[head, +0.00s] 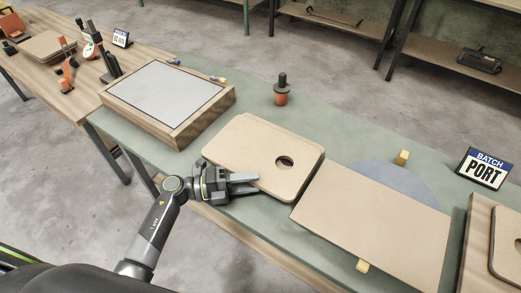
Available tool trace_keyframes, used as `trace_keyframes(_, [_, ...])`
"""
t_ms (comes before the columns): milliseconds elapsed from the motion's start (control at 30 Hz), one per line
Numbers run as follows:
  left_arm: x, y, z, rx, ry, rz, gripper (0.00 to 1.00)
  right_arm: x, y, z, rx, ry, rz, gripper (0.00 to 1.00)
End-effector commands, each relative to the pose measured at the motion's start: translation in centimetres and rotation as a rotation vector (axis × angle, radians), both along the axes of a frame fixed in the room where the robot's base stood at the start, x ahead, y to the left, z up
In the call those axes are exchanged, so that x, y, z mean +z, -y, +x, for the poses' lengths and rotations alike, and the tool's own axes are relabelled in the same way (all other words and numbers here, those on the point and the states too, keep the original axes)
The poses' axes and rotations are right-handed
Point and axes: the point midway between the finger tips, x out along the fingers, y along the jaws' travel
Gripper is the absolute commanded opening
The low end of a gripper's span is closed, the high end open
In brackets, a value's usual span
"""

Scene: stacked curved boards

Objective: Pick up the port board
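A tan board with rounded corners and a round hole (238,140) lies on the green bench top in the middle of the head view. My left gripper (258,184) is at its near edge, with two grey fingers spread apart. One finger overlaps the board's near edge in the picture; I cannot tell whether they touch it. A sign reading "BATCH PORT" (484,169) stands at the right. Below it, a wooden tray (477,245) holds part of another tan board (506,245), cut off by the frame. My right gripper is not in view.
A flat tan rectangular panel (375,225) lies over a grey disc (400,181), with yellow blocks beside it. A wooden frame with a pale panel (165,92) is at left. An orange-and-black tool (281,92) stands behind. Another bench (75,85) holds boards and clamps.

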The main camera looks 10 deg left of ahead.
Motion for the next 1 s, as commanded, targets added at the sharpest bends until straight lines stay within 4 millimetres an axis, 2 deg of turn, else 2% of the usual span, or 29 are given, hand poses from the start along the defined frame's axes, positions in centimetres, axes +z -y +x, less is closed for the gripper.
trace_keyframes(267, [-0.08,0.36,0.13,0.0,-0.001,0.002,0.39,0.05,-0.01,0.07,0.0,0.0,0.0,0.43])
trace_keyframes(567, [-0.08,0.33,0.11,0.0,-0.001,0.002,0.01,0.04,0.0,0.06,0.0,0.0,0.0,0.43])
trace_keyframes(1000, [0.36,0.34,0.15,0.0,0.003,0.001,0.0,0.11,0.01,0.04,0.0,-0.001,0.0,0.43])
